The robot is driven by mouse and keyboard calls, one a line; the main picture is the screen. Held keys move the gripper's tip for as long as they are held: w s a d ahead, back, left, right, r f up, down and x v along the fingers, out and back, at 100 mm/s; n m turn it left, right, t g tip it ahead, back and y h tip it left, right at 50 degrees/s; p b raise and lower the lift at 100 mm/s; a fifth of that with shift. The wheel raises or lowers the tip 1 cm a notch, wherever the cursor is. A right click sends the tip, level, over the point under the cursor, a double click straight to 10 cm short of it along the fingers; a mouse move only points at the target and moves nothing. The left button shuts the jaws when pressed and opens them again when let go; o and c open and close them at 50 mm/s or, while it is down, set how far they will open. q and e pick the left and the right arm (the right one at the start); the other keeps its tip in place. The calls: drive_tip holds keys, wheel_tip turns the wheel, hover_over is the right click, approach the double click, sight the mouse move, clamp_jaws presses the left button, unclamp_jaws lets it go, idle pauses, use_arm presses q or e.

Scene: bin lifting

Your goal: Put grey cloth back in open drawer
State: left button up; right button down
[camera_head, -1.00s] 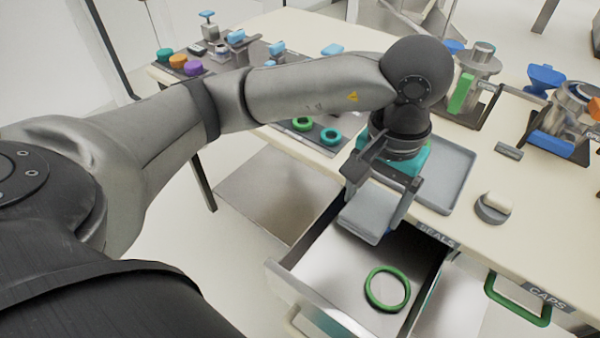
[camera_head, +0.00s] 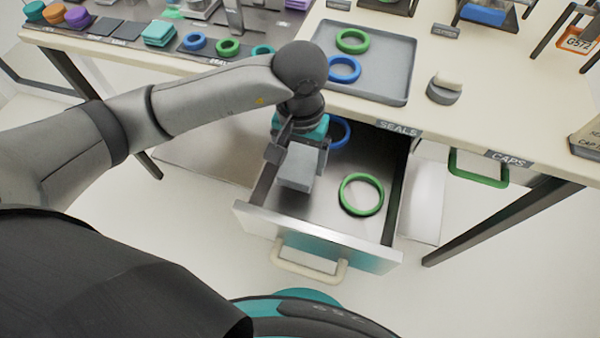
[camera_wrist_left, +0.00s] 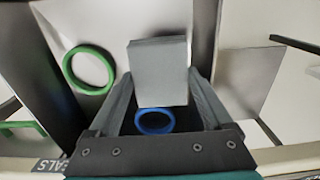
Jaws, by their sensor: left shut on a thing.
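The grey cloth (camera_head: 298,167) is a folded block, held by my left gripper (camera_head: 297,158) over the left part of the open drawer (camera_head: 325,205). In the left wrist view the cloth (camera_wrist_left: 158,72) sits between the two fingers of the left gripper (camera_wrist_left: 162,90), which is shut on it. I cannot tell whether the cloth touches the drawer floor. The drawer, labelled SEALS, also holds a green ring (camera_head: 361,194) at its right and a blue ring (camera_head: 338,133) at the back, partly hidden by the gripper. My right gripper is not in view.
A grey tray (camera_head: 385,84) with a green and a blue ring stands on the table above the drawer. A grey round piece with a pale top (camera_head: 444,88) is right of it. The drawer's front wall (camera_head: 315,240) rises nearest me. A CAPS drawer handle (camera_head: 478,168) is at right.

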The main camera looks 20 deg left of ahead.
sight(300, 173)
use_arm(q)
drive_tip(key=shift+f, duration=0.65)
wheel_tip(300, 173, down, 4)
drive_tip(key=shift+r+b, duration=0.25)
drive_tip(key=shift+b, duration=0.3)
drive_tip(key=shift+f, duration=0.3)
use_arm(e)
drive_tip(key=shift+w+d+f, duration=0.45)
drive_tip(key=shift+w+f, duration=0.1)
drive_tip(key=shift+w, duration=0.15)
